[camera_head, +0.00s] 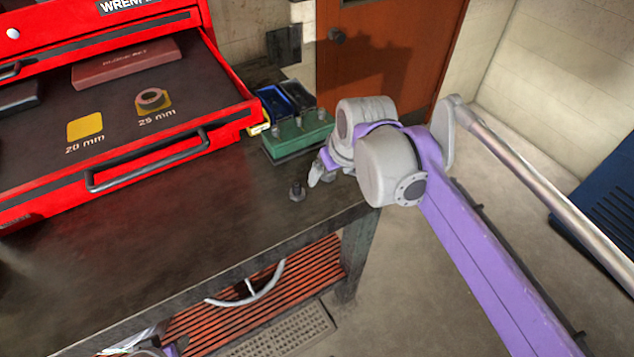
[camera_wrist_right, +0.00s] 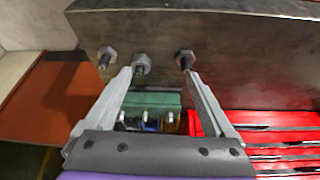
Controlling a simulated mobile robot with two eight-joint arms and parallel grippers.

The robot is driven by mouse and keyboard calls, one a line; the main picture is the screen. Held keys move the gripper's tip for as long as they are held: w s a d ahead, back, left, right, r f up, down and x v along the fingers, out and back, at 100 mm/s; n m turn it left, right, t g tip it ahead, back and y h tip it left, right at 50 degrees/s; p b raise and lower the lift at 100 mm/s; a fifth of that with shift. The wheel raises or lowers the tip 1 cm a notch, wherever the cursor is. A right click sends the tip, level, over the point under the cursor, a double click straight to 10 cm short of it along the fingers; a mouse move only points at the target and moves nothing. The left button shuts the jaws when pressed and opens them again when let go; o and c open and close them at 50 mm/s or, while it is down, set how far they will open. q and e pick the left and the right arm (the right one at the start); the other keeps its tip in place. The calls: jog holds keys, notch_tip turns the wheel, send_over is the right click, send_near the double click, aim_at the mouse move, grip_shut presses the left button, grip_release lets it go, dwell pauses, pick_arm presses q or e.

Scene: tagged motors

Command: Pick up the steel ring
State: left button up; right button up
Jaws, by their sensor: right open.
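A grey steel ring (camera_head: 152,98) lies on a yellow square marked 25 mm in the open red drawer, in the head view. My right gripper (camera_head: 318,177) is over the bench near its right end, well to the right of the ring and outside the drawer. In the right wrist view its two fingers (camera_wrist_right: 158,75) are spread apart with nothing held between them. I cannot make out the ring in the wrist view. A grey and purple piece of my left arm shows at the bottom edge of the head view; its jaws are not clear.
The drawer (camera_head: 243,115) also holds an empty yellow 20 mm square (camera_head: 85,127) and a reddish block (camera_head: 126,62). A dark bolt (camera_head: 297,191) stands on the bench near my right gripper. The front bench top is clear.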

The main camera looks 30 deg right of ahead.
jog(key=w+d+f, duration=0.1)
jog(key=w, duration=0.1)
jog(key=w+d+f+b, duration=0.1)
jog(key=w, duration=0.1)
jog(key=w+d+f, duration=0.1)
jog(key=w, duration=0.1)
jog(key=shift+w+d+f+b, duration=0.15)
jog(key=shift+f+b, duration=0.05)
jog(key=shift+b, duration=0.2)
jog(key=x, duration=0.4)
jog(key=shift+s+d+f, duration=0.2)
jog(key=shift+s+d, duration=0.05)
jog(key=shift+d, duration=0.15)
jog(key=shift+w+f, duration=0.25)
jog(key=shift+f, duration=0.2)
jog(key=c, duration=1.4)
pick_arm(q)
jog(key=shift+w+r+p, duration=0.25)
jog(key=shift+r+p, duration=0.4)
jog(key=shift+p, duration=0.5)
jog(key=shift+w+r+p, duration=0.25)
jog(key=shift+r+p, duration=0.35)
jog(key=shift+p, duration=0.55)
pick_arm(e)
notch_tip(320, 180, up, 15)
pick_arm(q)
jog(key=shift+d, duration=0.1)
